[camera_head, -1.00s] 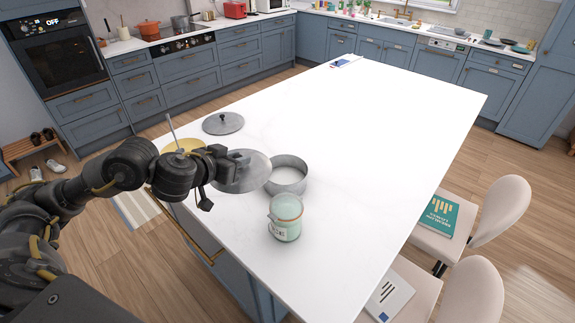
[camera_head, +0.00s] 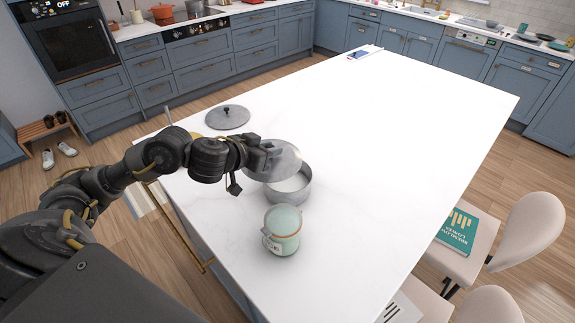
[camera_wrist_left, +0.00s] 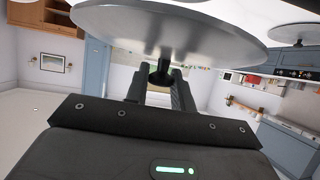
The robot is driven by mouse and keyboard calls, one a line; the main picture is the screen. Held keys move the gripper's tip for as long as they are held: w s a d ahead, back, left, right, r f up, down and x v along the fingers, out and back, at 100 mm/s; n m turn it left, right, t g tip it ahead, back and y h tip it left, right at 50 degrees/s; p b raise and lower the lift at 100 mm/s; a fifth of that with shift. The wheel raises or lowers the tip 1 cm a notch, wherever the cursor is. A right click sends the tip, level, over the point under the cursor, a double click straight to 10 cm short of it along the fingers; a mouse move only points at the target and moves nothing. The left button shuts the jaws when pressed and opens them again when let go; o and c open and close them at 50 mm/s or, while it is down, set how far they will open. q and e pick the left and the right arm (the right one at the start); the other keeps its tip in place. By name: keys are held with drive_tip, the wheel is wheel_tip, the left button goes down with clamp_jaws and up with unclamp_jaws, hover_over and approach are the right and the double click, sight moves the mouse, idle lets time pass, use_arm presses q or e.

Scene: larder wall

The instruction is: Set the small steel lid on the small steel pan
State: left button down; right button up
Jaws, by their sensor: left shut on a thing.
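My left gripper (camera_head: 268,152) is shut on the small steel lid (camera_head: 288,161) by its knob. In the head view the lid overlaps the back left of the small steel pan (camera_head: 298,194), an open round grey pan on the white counter. The lid appears to be above the pan; whether they touch is unclear. A second, similar grey lid (camera_head: 227,117) lies on the counter behind. My right gripper is not in view.
A pale green jar (camera_head: 283,230) stands just in front of the pan. A yellow item (camera_head: 195,135) is mostly hidden behind my left arm. The white island counter (camera_head: 400,130) is clear to the right, with chairs (camera_head: 530,225) along that side.

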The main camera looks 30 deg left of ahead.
sight(286, 151)
use_arm(q)
drive_tip(key=w+f, duration=0.2)
drive_tip(key=w+f+b, duration=0.1)
drive_tip(key=w+f, duration=0.1)
drive_tip(key=w+d+f+b, duration=0.1)
drive_tip(key=w+f, duration=0.1)
drive_tip(key=w, duration=0.1)
drive_tip(key=shift+w+f, duration=0.2)
drive_tip(key=shift+w, duration=0.1)
drive_tip(key=f, duration=0.2)
drive_tip(key=w+f, duration=0.1)
drive_tip(key=f, duration=0.1)
drive_tip(key=shift+b, duration=0.3)
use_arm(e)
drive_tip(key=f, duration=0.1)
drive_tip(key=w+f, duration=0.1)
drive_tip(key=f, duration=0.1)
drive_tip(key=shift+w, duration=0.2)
use_arm(q)
drive_tip(key=shift+f, duration=0.15)
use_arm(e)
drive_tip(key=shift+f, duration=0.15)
use_arm(q)
drive_tip(key=shift+f, duration=0.5)
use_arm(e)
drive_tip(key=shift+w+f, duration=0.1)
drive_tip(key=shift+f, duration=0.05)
use_arm(q)
drive_tip(key=c, duration=1.2)
unclamp_jaws()
